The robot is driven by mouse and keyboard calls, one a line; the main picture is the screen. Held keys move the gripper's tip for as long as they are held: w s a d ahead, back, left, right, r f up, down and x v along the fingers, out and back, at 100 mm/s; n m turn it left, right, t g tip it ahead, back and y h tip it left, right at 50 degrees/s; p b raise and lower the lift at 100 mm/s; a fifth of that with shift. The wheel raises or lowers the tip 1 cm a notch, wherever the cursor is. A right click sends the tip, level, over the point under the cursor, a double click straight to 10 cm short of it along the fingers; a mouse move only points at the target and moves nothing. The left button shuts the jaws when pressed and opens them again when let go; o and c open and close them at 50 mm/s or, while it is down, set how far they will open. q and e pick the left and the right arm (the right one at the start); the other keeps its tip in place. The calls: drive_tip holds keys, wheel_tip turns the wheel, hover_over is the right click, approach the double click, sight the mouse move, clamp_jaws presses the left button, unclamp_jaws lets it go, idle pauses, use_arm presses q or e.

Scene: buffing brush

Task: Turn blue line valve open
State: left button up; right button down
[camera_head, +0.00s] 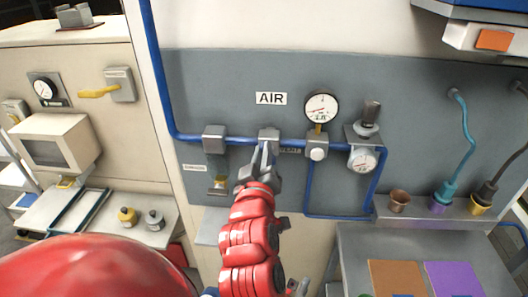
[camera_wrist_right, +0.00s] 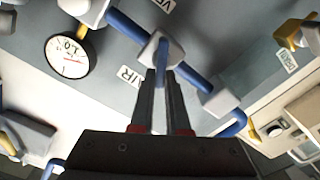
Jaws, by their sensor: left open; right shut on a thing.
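The blue line valve is a grey block (camera_head: 269,134) on the blue pipe, just below the AIR label. It also shows in the right wrist view as a pale block (camera_wrist_right: 155,45) with a blue lever (camera_wrist_right: 161,62) standing out from it. My right gripper (camera_head: 264,153) comes up from below to this valve. In the right wrist view its two fingers (camera_wrist_right: 161,78) are shut on the blue lever, one on each side. In the head view the fingers hide most of the lever. My left gripper is not visible.
A round gauge (camera_head: 321,107) sits right of the valve, and a regulator (camera_head: 363,158) stands further right. Another grey block (camera_head: 213,138) with a yellowish fitting below is to the left.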

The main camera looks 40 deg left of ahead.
drive_tip(key=shift+a+f+n+p, duration=0.1)
drive_tip(key=shift+f+n+p, duration=0.35)
drive_tip(key=shift+n, duration=1.4)
drive_tip(key=shift+a+f+n+p, duration=0.1)
drive_tip(key=shift+f+n+p, duration=0.4)
drive_tip(key=shift+n, duration=1.4)
drive_tip(key=shift+f+n+p, duration=0.15)
drive_tip(key=shift+n+p, duration=0.6)
drive_tip(key=shift+n, duration=1.1)
